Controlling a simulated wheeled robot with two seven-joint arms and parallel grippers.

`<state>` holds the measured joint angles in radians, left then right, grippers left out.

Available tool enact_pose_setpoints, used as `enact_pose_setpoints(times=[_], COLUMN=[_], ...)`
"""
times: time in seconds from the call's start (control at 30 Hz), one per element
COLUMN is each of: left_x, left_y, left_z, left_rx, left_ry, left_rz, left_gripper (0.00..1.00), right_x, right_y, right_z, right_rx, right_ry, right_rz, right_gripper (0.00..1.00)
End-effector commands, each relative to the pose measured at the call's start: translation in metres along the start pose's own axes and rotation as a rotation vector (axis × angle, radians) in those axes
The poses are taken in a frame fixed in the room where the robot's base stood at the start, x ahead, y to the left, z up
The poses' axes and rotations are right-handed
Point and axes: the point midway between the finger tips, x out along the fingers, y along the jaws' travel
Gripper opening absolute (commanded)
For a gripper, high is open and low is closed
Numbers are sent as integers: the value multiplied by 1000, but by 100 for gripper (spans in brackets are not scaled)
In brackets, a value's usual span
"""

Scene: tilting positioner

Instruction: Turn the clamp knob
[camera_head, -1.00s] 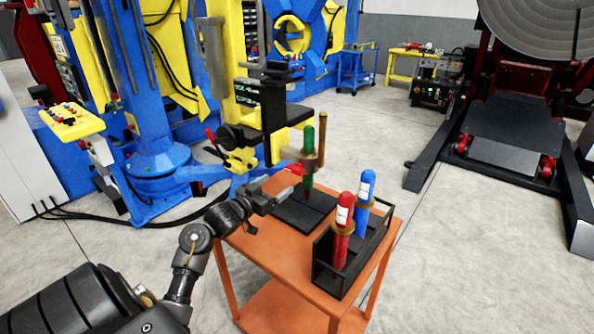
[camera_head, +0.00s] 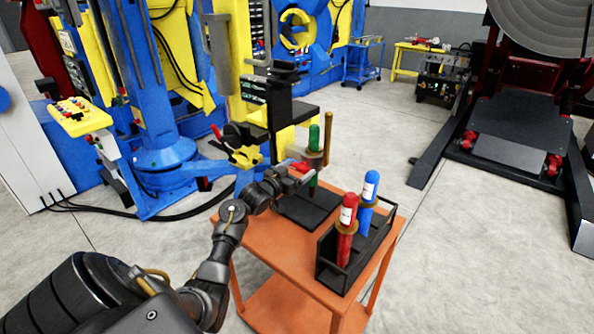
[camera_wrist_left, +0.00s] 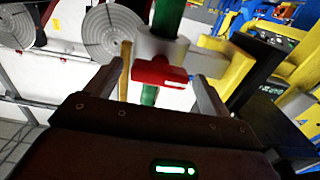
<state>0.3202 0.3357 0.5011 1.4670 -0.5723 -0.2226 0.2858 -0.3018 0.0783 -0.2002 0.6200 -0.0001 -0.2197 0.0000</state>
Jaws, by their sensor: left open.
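The clamp knob is a red bar-shaped handle (camera_wrist_left: 160,73) in the left wrist view, on a pale round clamp body (camera_wrist_left: 160,47) around a green cylinder (camera_wrist_left: 166,18). In the head view the red knob (camera_head: 299,167) sits beside the green cylinder (camera_head: 313,140), which stands upright above the cart. My left gripper (camera_head: 292,182) is open at the knob. In the left wrist view its two fingers (camera_wrist_left: 158,88) stand on either side of the knob, with visible gaps. My right gripper is not in view.
An orange cart (camera_head: 262,243) carries a dark flat pad (camera_head: 305,212) and a black rack (camera_head: 327,277) holding a red cylinder (camera_head: 345,240) and a blue cylinder (camera_head: 368,200). A yellow and black machine arm (camera_head: 284,105) stands behind the clamp. Floor right of the cart is clear.

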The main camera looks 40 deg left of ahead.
Motion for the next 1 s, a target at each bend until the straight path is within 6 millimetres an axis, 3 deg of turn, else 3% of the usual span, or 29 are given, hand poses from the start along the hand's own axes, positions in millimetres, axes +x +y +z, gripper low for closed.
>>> enact_pose_setpoints(times=[0.07,0.37,0.67,1.0], left_x=[0,0,0,0], left_y=[0,0,0,0], left_z=[0,0,1,2], left_rx=[0,0,36,260], left_ry=[0,0,-1,-1], left_rz=[0,0,1,2], left_gripper=[78,39,37,37], right_x=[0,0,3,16], right_y=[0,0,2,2], right_z=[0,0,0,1], right_rx=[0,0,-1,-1], right_ry=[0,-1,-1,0], right_rz=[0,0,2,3], right_gripper=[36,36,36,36])
